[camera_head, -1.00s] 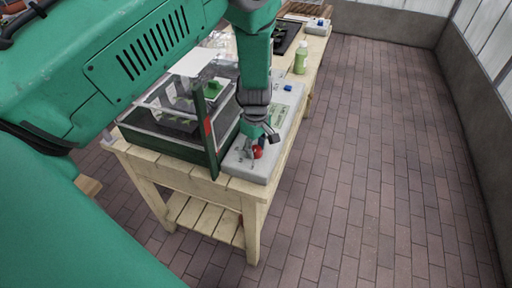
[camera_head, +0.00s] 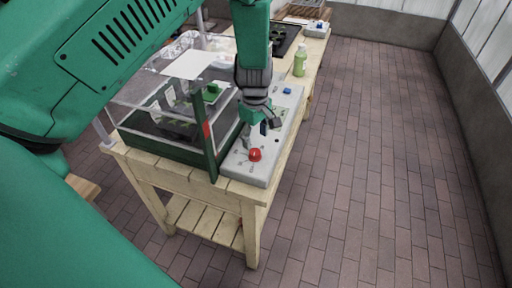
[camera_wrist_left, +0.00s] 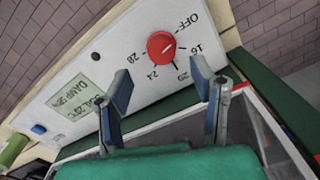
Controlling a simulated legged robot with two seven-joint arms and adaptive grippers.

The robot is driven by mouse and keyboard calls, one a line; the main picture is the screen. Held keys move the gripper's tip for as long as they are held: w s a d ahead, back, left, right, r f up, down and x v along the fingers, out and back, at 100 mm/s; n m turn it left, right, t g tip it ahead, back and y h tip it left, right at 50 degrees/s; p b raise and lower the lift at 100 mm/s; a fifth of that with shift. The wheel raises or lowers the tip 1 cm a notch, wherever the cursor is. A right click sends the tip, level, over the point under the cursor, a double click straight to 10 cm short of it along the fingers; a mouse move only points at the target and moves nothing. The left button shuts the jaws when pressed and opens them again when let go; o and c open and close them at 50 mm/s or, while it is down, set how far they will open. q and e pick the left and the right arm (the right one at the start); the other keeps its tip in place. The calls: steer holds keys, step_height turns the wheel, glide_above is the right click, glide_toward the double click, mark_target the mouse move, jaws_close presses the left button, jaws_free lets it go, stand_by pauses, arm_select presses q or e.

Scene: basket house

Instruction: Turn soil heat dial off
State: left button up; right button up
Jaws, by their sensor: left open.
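The soil heat dial (camera_head: 255,155) is a red round knob on the near end of a pale grey control panel (camera_head: 262,171). In the left wrist view the knob (camera_wrist_left: 161,46) shows upside-down labels OFF, 16, 20, 24 and 28 around it. Its white mark points to the upper right, towards the OFF side; I cannot tell if it meets the OFF tick exactly. My left gripper (camera_head: 259,133) is open and empty, just behind the dial and apart from it. Its fingers (camera_wrist_left: 160,76) show below the knob in the wrist view. My right gripper is not in view.
A clear-walled propagator box (camera_head: 160,148) with a green frame stands left of the panel. The panel has a small display (camera_wrist_left: 83,98) and a blue button (camera_wrist_left: 39,129). A green bottle (camera_head: 300,62) stands farther along the wooden bench (camera_head: 240,190). The brick floor at right is clear.

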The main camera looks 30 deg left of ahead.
mark_target(256, 151)
arm_select(q)
step_height(256, 151, up, 6)
steer(key=shift+f, duration=0.15)
stand_by(0.6)
